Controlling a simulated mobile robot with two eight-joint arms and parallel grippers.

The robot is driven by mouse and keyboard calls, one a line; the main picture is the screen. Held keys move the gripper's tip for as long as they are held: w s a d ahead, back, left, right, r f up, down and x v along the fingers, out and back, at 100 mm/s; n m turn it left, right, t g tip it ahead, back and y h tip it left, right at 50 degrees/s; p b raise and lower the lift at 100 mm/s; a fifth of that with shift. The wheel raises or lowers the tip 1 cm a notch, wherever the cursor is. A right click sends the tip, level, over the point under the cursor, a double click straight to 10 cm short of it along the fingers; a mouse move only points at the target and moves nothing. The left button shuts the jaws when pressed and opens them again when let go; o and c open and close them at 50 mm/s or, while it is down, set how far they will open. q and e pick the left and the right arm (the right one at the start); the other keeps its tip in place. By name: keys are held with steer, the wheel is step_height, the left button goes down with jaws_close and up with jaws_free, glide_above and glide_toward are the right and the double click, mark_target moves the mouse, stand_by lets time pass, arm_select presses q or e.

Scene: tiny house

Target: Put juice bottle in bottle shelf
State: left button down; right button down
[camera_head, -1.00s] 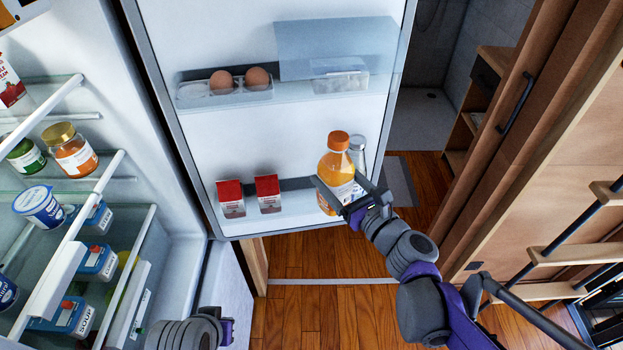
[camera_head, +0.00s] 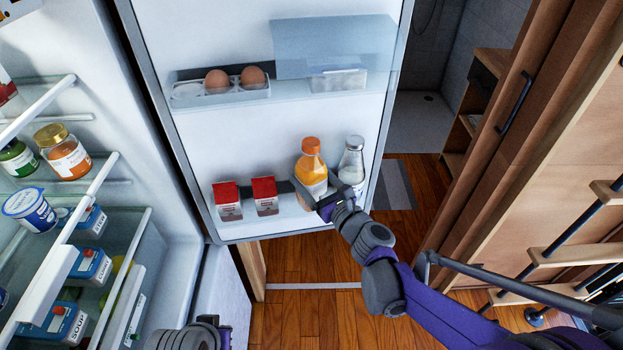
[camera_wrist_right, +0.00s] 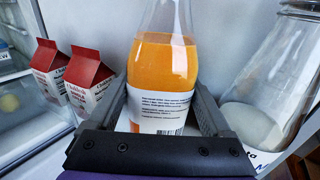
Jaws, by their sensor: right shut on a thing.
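The juice bottle (camera_head: 311,170), orange with an orange cap, stands upright at the lower door shelf (camera_head: 285,222) of the open fridge. My right gripper (camera_head: 318,195) is shut on its lower part. In the right wrist view the juice bottle (camera_wrist_right: 163,80) sits between the two fingers, its white label facing me. Its base is hidden by the gripper, so I cannot tell whether it touches the shelf floor. My left gripper (camera_head: 222,335) shows only in part at the bottom edge; its fingers are not clear.
Two red-and-white cartons (camera_head: 245,197) stand left of the juice bottle. A clear bottle with whitish contents (camera_head: 351,163) stands close on its right. Eggs (camera_head: 235,78) sit on the upper door shelf. Fridge shelves with jars (camera_head: 64,152) are at the left.

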steer(key=shift+f, duration=0.15)
jaws_free()
